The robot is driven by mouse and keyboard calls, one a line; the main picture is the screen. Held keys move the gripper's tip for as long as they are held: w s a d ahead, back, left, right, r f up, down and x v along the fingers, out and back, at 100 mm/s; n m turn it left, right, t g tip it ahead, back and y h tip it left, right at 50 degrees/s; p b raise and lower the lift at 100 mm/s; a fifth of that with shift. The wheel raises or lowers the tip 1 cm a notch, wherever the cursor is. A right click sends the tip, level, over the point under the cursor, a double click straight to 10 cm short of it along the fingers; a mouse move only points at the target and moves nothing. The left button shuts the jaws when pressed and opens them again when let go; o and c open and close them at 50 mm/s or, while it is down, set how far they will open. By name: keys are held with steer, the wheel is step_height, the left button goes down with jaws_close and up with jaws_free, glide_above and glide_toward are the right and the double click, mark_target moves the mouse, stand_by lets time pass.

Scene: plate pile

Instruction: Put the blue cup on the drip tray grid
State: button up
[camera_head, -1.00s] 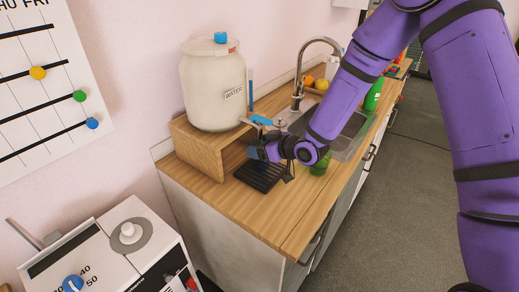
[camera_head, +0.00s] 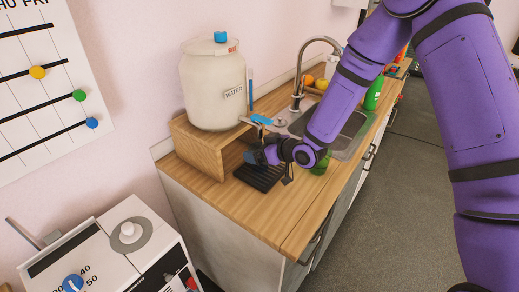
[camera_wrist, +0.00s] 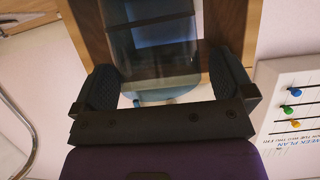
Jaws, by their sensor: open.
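The black drip tray grid (camera_head: 258,178) lies on the wooden counter, in front of the opening of the wooden stand. My gripper (camera_head: 262,158) is low at the tray's back edge. In the wrist view my gripper (camera_wrist: 165,82) is open, with one dark finger on each side. A see-through bluish shape, which looks like the blue cup (camera_wrist: 155,45), stands between and beyond the fingers. In the head view only a small blue patch shows by the gripper. Whether the cup touches the grid cannot be told.
A large water jar (camera_head: 213,85) stands on the wooden stand (camera_head: 196,150). A green cup (camera_head: 321,165) is right of my gripper, partly hidden by my arm. The sink (camera_head: 350,130) lies behind. The counter's front left part is clear.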

steer(key=v, duration=1.1)
steer(key=shift+s+d+r, duration=0.25)
steer(key=s+d+r+m+h, duration=0.2)
steer(key=d+r+h, duration=0.3)
steer(key=d+r, duration=0.3)
steer(key=s+d+r+m+h, duration=0.3)
steer(key=d+r+h, duration=0.2)
steer(key=d+r, duration=0.3)
steer(key=s+d+r+m+g, duration=0.1)
steer(key=s+r, duration=0.4)
steer(key=s, duration=0.6)
steer(key=s+d+r+m+g, duration=0.2)
steer(key=s+d+r+m, duration=0.1)
steer(key=s, duration=0.8)
step_height(320, 180, up, 3)
steer(key=shift+s+d+f+m+h, duration=0.15)
steer(key=shift+s+m+h, duration=0.2)
steer(key=shift+m, duration=0.35)
